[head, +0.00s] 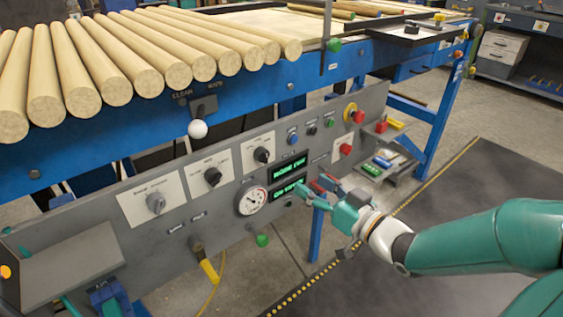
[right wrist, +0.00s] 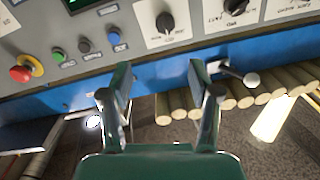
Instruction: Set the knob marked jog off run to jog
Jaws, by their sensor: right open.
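Three knobs on white plates sit on the sloped grey panel (head: 285,221): a black knob nearest the push buttons (head: 262,155), a middle black knob (head: 213,176) and a grey knob (head: 155,203). Their lettering is too small to read surely in the head view. The right wrist view, upside down, shows the black knob nearest the buttons (right wrist: 165,22) and the middle knob (right wrist: 235,5), whose plate reads FAST. My right gripper (head: 314,186) is open and empty in front of the green displays, right of the knobs; its two fingers (right wrist: 160,74) are apart. My left gripper is not seen.
A round gauge (head: 252,199) and green displays (head: 289,167) sit right of the knobs. A red emergency button (head: 354,114) is at the panel's upper right. A white-balled lever (head: 198,129) sticks out above the panel. Wooden rods (head: 140,65) lie above on the blue frame.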

